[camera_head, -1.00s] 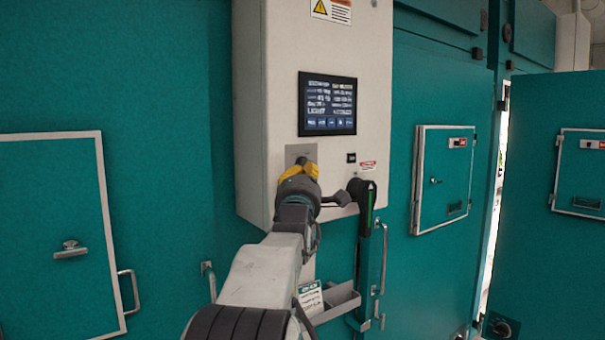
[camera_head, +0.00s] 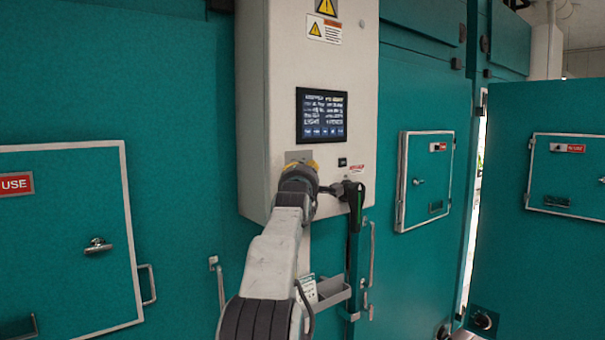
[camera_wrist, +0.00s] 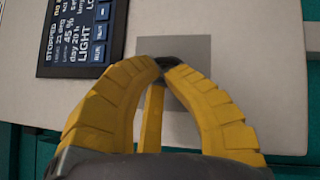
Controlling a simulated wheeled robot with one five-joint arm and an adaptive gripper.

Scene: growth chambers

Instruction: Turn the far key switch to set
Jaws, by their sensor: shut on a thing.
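A white control box (camera_head: 360,80) hangs on the teal chamber wall and carries a grey square switch plate (camera_head: 297,156), low and left. The plate also shows in the wrist view (camera_wrist: 202,55). My gripper (camera_head: 300,165) reaches up to this plate. In the wrist view my gripper's yellow fingers (camera_wrist: 170,65) converge on a small dark piece at the plate, which I take to be the key switch. They are shut on it and hide most of it, so its set position cannot be read. A narrow yellow bar shows between the fingers.
A lit touchscreen (camera_head: 321,115) sits above the plate. A black-and-green handheld tool (camera_head: 355,200) hangs close to the right of my wrist. A small tray (camera_head: 333,292) is below. Latched teal doors stand at left (camera_head: 70,250) and right (camera_head: 425,180).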

